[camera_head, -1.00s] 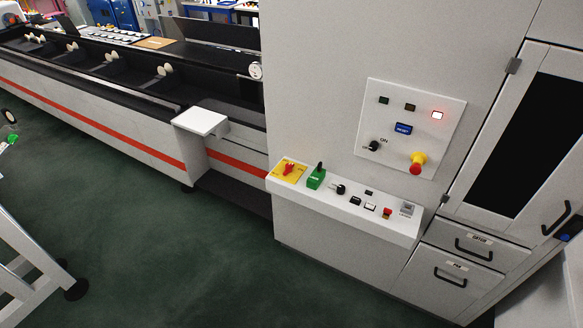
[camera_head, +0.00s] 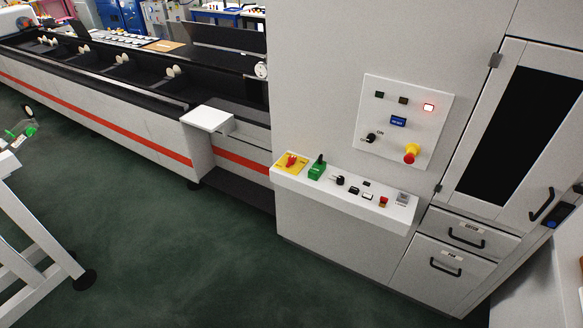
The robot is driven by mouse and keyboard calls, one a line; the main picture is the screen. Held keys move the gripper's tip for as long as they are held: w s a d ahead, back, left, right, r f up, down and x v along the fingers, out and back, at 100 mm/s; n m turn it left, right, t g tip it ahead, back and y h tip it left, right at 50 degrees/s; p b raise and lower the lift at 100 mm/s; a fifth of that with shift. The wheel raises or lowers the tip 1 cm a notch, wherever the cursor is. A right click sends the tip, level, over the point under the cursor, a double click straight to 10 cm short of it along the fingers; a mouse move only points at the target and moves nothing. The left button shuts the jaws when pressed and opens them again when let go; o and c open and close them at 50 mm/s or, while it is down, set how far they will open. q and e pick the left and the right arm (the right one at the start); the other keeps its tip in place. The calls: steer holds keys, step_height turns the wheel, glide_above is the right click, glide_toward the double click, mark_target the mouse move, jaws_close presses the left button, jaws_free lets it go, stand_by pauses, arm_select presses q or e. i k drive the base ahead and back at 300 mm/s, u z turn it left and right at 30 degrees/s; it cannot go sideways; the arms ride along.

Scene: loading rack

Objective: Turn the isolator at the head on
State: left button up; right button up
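The isolator (camera_head: 291,160), a red rotary handle on a yellow plate, sits at the left end of the sloping white control ledge (camera_head: 398,212). Its handle is too small to read as on or off. A green switch block (camera_head: 317,168) with a dark lever stands just right of it. Above, an upright panel (camera_head: 428,131) carries a lit red lamp (camera_head: 428,107), two dark lamps, a blue button (camera_head: 398,121), a black selector (camera_head: 370,138) and a yellow-red emergency stop (camera_head: 411,153).
A white bracket table (camera_head: 207,118) juts from the long machine bed left of the cabinet. A white-legged frame (camera_head: 38,225) stands at the left edge. The green floor (camera_head: 200,260) before the ledge is clear. Drawers (camera_head: 441,267) and a handled door (camera_head: 520,140) are at right.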

mark_target(290, 159)
steer(key=u, duration=0.65)
steer(key=i, duration=0.95)
steer(key=z, duration=0.05)
